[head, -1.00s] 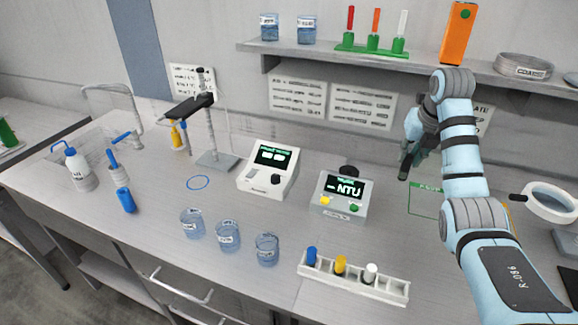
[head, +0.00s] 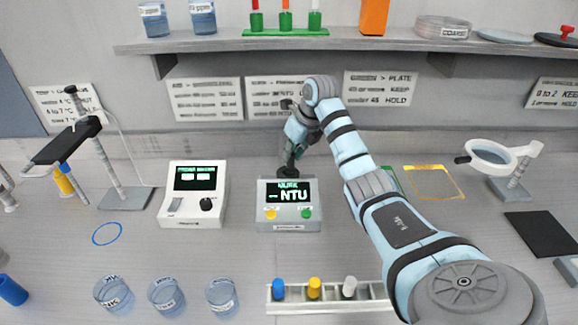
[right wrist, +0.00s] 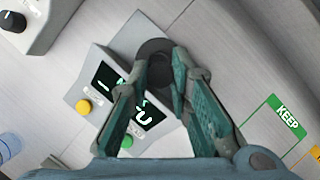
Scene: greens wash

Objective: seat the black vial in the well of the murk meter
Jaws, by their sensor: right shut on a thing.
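The murk meter (head: 290,218) is a grey box with a green-lit NTU screen and a yellow and a green button; it also shows in the right wrist view (right wrist: 82,88). A dark round collar, its well, stands behind the screen. My right gripper (head: 290,166) is over this well, its fingers pointing down. In the right wrist view its fingertips (right wrist: 168,66) are shut on the black vial (right wrist: 155,52), a dark round shape at the well. Black on black, I cannot tell how deep the vial sits. My left gripper is not in view.
A white rack (head: 331,293) with blue, yellow and white vials stands in front. A second meter (head: 193,196) is to the left. Several beakers (head: 167,294) stand at the front left. A magnifier (head: 491,156) stands at the right. A shelf (head: 330,44) runs above.

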